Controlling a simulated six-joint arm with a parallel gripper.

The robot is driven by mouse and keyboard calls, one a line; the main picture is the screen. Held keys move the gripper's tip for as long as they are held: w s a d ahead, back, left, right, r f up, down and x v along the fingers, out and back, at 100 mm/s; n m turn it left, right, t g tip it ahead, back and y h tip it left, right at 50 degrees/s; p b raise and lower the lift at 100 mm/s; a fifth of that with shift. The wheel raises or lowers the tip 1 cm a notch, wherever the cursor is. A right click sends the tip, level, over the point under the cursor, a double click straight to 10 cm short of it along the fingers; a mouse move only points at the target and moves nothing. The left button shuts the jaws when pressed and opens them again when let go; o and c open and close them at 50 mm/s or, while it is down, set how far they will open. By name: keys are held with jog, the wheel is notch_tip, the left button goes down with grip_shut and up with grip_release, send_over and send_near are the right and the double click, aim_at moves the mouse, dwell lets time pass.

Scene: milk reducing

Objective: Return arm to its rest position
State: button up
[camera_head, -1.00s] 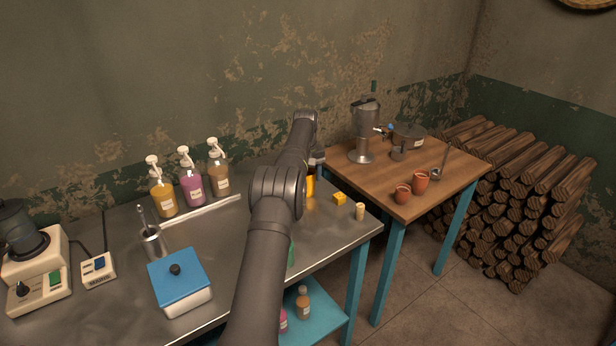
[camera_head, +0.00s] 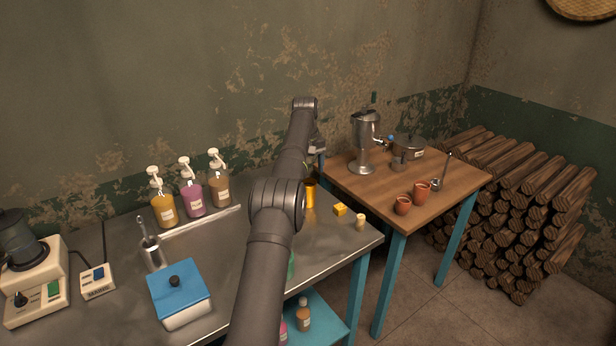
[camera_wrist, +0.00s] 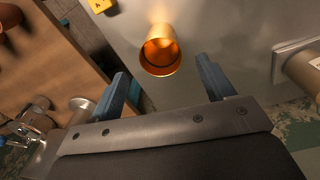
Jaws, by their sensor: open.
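My gripper shows in the wrist view (camera_wrist: 165,82) with its two blue-grey fingers apart and nothing between them. An orange-gold cup (camera_wrist: 160,50) stands on the metal table beyond the fingertips, apart from them, its open top facing the camera. In the head view the same cup (camera_head: 309,195) stands just right of my arm's elbow. My arm reaches up and away over the metal table, and its wrist end (camera_head: 317,143) is near the gap between the two tables. The fingers are too small or hidden to make out in the head view.
The wooden table (camera_head: 440,190) at right holds a metal dispenser (camera_head: 365,140), a pot (camera_head: 408,146) and clay cups (camera_head: 403,205). Pump bottles (camera_head: 192,190), a blue-lidded box (camera_head: 178,292) and a blender base (camera_head: 38,280) stand on the metal table (camera_head: 120,320). A yellow block (camera_head: 340,209) lies near its right edge.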

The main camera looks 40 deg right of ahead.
dwell(0.4)
notch_tip(320, 180, down, 8)
jog(key=shift+s+d+r, duration=0.1)
jog(key=shift+r, duration=0.15)
notch_tip(320, 180, up, 4)
jog(key=shift+r, duration=0.1)
dwell(0.3)
